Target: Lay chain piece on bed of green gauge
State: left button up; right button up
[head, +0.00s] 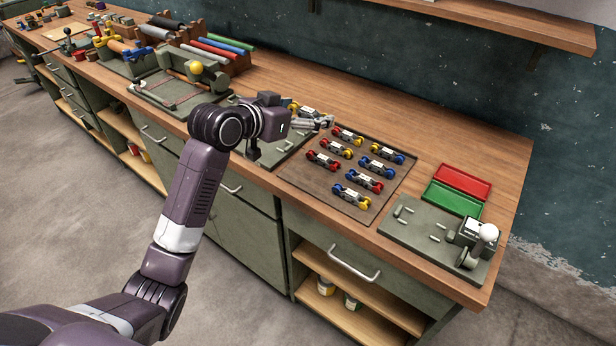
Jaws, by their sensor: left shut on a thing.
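My left gripper (318,123) reaches in over the front of the bench, shut on a chain piece (296,107). A yellow end of the piece shows behind the fingers; the rest is mostly hidden. The gripper is above a grey-green plate (283,158), left of a brown tray (328,196). Several chain pieces (351,195) with red, blue and yellow ends lie in rows on that tray. A grey-green gauge-like fixture (415,237) with short pegs and a white-knobbed lever stands at the right end. I cannot tell for certain which fixture is the green gauge. My right gripper is not in view.
A red tray (463,181) and a green tray (452,199) lie behind the right fixture. A yellow-knobbed fixture (160,97) and a rack of coloured rolls (222,53) stand to the left. The back of the bench behind the brown tray is clear.

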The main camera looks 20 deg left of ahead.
aim_at(306, 179)
pick_arm(q)
jog(key=shift+w+r, duration=0.1)
jog(key=shift+w, duration=0.05)
notch_tip(306, 179, down, 20)
jog(key=shift+r+p, duration=0.15)
jog(key=shift+p, duration=0.95)
jog(key=o, duration=1.3)
jog(key=shift+f, duration=0.2)
